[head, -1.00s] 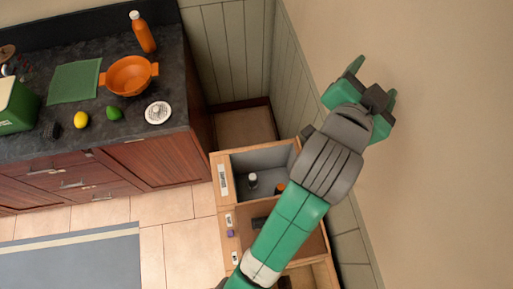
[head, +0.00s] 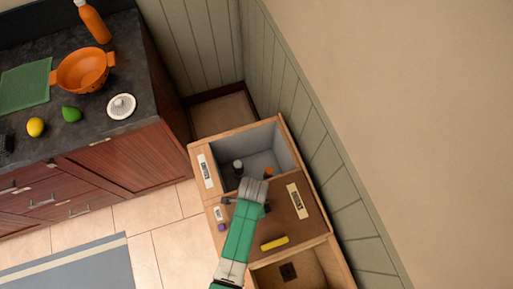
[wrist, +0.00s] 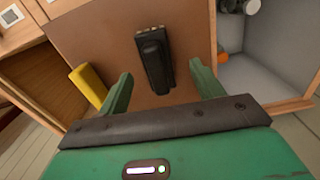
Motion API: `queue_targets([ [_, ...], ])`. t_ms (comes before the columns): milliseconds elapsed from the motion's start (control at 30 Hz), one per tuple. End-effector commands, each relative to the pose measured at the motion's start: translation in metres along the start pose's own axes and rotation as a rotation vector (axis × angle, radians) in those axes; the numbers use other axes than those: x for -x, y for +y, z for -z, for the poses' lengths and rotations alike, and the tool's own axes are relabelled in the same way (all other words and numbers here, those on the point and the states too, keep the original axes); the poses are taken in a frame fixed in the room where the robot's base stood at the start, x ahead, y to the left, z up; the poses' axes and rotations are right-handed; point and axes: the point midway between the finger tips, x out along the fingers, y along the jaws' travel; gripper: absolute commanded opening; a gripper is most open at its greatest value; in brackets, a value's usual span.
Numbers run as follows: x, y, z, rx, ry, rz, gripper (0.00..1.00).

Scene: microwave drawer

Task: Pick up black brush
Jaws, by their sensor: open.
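The black brush (wrist: 153,58) lies on a flat brown surface (wrist: 95,40) in the wrist view. It is dark and elongated, with a lighter end at the top of the picture. My gripper (wrist: 160,72) is open and empty, with one green finger on each side of the brush's near end in the picture. I cannot tell whether a finger touches it. In the head view my gripper (head: 248,200) is over the brown part of the wooden drawer unit, and my arm hides the brush.
A yellow block-like item (wrist: 88,85) lies left of my gripper on the brown surface. A wooden compartment (head: 320,262) lies on the near side. The counter (head: 95,145) stands left.

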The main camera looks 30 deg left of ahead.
Motion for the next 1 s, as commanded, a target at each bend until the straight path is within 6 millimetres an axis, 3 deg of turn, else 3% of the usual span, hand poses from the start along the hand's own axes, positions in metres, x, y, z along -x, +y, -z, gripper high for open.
queue_targets([
  [133, -0.009, 0.001, 0.002, 0.0, 0.0, 0.0, 0.66],
  [400, -0.052, 0.006, 0.008, 0.001, 0.001, 0.002, 0.66],
  [667, -0.054, 0.006, 0.008, 0.001, 0.001, 0.002, 0.66],
  [900, -0.054, 0.006, 0.008, 0.001, 0.001, 0.002, 0.19],
  [1000, -0.054, 0.006, 0.008, 0.001, 0.001, 0.003, 0.17],
])
